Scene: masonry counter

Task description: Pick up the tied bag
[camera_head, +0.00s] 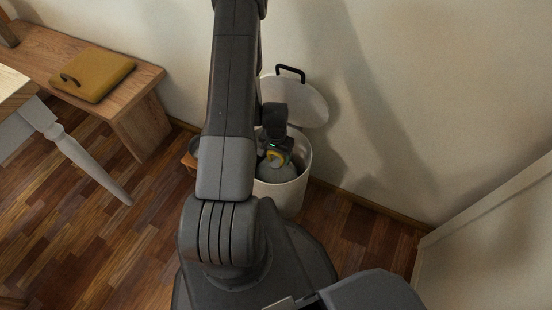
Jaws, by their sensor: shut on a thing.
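The tied bag (275,174) is a grey bundle inside a white round bin (289,197) that stands against the wall. My gripper (276,158) reaches down into the bin's mouth and is shut on the top of the bag. My arm hides the left part of the bin and of the bag. The fingertips are too small to see clearly.
The bin's white lid (304,101) with a black handle stands open behind it. A wooden bench (140,90) with a mustard cushion (93,74) is at the left. A table with a pale leg is at the far left. Wooden floor (105,240) is clear at the lower left.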

